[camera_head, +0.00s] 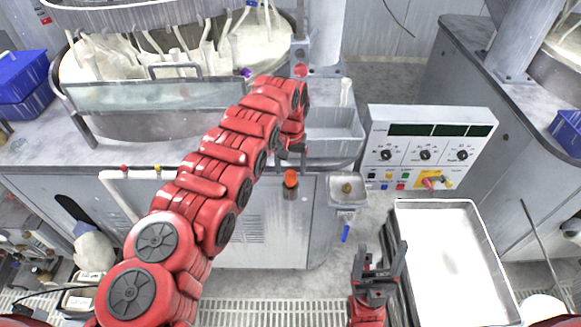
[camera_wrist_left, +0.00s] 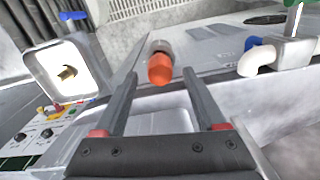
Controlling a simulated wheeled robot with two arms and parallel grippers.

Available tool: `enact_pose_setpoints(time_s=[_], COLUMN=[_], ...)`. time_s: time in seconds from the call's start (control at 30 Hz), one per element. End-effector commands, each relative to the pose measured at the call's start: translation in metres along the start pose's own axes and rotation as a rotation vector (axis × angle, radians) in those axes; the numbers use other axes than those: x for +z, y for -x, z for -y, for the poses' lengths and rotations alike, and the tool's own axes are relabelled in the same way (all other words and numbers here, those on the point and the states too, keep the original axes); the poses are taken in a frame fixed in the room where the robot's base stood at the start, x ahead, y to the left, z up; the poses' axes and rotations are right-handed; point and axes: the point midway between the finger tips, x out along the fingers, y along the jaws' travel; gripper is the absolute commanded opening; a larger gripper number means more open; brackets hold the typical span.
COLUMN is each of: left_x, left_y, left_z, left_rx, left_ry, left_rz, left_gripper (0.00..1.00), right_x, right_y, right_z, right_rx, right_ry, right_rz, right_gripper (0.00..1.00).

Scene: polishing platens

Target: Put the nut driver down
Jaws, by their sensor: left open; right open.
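The nut driver shows as an orange handle (camera_head: 290,178) standing upright in a small grey cylindrical holder (camera_head: 290,193) at the front of the left machine. Its shaft is hidden. My left gripper (camera_head: 291,150) is just above the handle in the head view. In the left wrist view my left gripper (camera_wrist_left: 161,78) is open, and the orange handle (camera_wrist_left: 160,70) appears between its fingertips with a gap on each side. Nothing is held in it. My right gripper (camera_head: 380,268) is open and empty at the lower right, beside the white tray.
A large white tray (camera_head: 440,213) lies at the right. A control panel (camera_head: 428,150) with knobs stands behind it. A grey sink (camera_head: 335,135) and a small basin with a brass fitting (camera_head: 347,188) are right of the holder. The polishing machine's tub (camera_head: 150,125) is at the upper left.

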Motion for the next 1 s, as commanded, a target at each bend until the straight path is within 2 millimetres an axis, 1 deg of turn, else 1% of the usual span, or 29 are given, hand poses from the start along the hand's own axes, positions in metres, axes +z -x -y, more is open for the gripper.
enact_pose_setpoints(time_s=[0.03,0.07,0.1,0.17,0.23,0.4,0.5,0.57,0.6,0.7,0.8,1.0], left_x=[-0.001,-0.001,-0.002,-0.002,-0.002,-0.002,-0.001,0.0,0.001,0.0,0.0,0.0], left_y=[0.013,0.012,0.015,0.023,0.035,0.073,0.095,0.104,0.114,0.123,0.127,0.127], left_z=[0.0,0.001,0.001,0.001,0.001,-0.001,-0.003,-0.002,-0.002,-0.001,-0.001,0.0], left_rx=[0.0,0.0,0.0,0.0,-0.001,0.002,0.002,0.003,0.001,0.0,0.001,0.0], left_ry=[0.0,0.001,0.001,0.002,0.001,-0.001,-0.004,-0.002,-0.001,-0.001,0.0,-0.001], left_rz=[-0.002,-0.003,-0.005,-0.004,-0.006,-0.008,-0.007,-0.001,0.001,0.0,-0.001,-0.001], left_gripper=[0.73,0.73,0.73,0.73,0.73,0.73,0.73,0.73,0.73,0.73,0.73,0.73], right_x=[-0.002,-0.001,0.0,0.001,0.002,0.005,0.005,0.005,0.004,0.003,0.002,0.002], right_y=[-0.01,-0.005,0.001,0.006,0.013,0.03,0.028,0.029,0.021,0.015,0.014,0.014], right_z=[-0.001,0.0,0.0,0.0,0.001,0.002,0.001,0.001,0.001,0.001,0.001,0.001], right_rx=[0.0,0.0,0.0,0.0,0.0,0.0,0.0,0.0,0.0,0.0,0.0,0.0], right_ry=[0.0,0.0,0.0,0.0,0.0,0.0,0.0,0.0,0.0,0.0,0.0,0.0], right_rz=[0.0,0.0,0.0,0.0,0.0,0.0,0.0,0.0,0.0,0.0,0.0,0.0], right_gripper=[0.73,0.73,0.73,0.73,0.73,0.73,0.73,0.73,0.73,0.73,0.73,0.73])
